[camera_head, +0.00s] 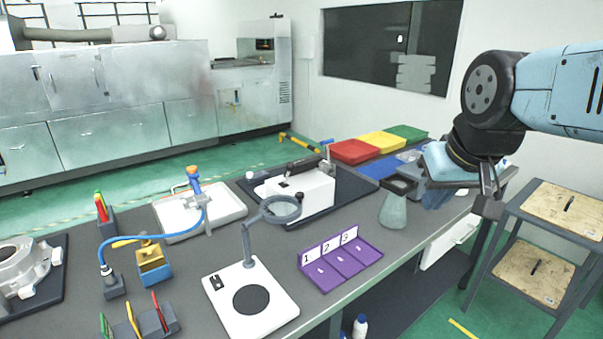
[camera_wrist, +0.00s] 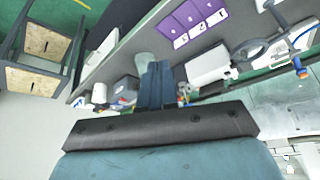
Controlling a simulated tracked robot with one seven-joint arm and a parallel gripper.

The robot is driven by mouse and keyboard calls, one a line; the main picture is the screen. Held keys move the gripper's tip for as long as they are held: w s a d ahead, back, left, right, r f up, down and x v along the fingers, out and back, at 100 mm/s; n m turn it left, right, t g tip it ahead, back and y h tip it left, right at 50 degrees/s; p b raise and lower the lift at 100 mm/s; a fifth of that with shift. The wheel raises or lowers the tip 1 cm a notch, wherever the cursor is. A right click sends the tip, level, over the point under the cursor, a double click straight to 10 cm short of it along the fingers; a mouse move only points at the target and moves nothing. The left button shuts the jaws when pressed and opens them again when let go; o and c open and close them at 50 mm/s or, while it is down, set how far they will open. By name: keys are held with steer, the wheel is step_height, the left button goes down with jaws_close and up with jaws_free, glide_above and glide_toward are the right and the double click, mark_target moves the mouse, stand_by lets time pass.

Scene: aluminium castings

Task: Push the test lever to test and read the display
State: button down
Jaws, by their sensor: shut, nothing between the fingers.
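The white bench device (camera_head: 305,193) stands on a dark mat near the middle of the bench. A dark lever-like part (camera_head: 300,165) lies along its top. Which part is the test lever, and where the display is, I cannot make out. The device seems to show in the wrist view as a white block (camera_wrist: 208,62). My gripper (camera_head: 433,204) hangs over the right end of the bench, well to the right of the device and apart from it. Its two blue-grey fingers (camera_wrist: 158,68) are together and hold nothing.
A magnifier lamp (camera_head: 281,208) on a white base and a purple numbered tray (camera_head: 341,262) stand in front of the device. A grey-green flask (camera_head: 393,211) is close to my gripper. Red (camera_head: 355,151), yellow and green trays lie behind. A shelf cart (camera_head: 560,208) is at the right.

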steer(key=w+a+f+n+g+y, duration=0.2)
steer(key=w+a+f+g+y, duration=0.7)
steer(key=a+y, duration=0.35)
steer(key=w+d+f+m+t+y, duration=0.2)
steer(key=w+f+m+t, duration=0.1)
steer(key=w+t, duration=0.4)
steer(key=w+d+f+m+t+y, duration=0.2)
steer(key=w+t, duration=0.4)
steer(key=w, duration=0.6)
step_height(320, 180, down, 3)
steer(key=shift+w+d+r+m+t+y, duration=0.15)
steer(key=shift+d+m+t+y, duration=0.25)
steer(key=shift+m+y, duration=0.35)
steer(key=shift+a, duration=0.15)
glide_toward(288, 175)
steer(key=w+a+r, duration=0.1)
steer(key=a+r, duration=0.3)
steer(key=shift+w+r, duration=0.3)
steer(key=shift+w, duration=0.05)
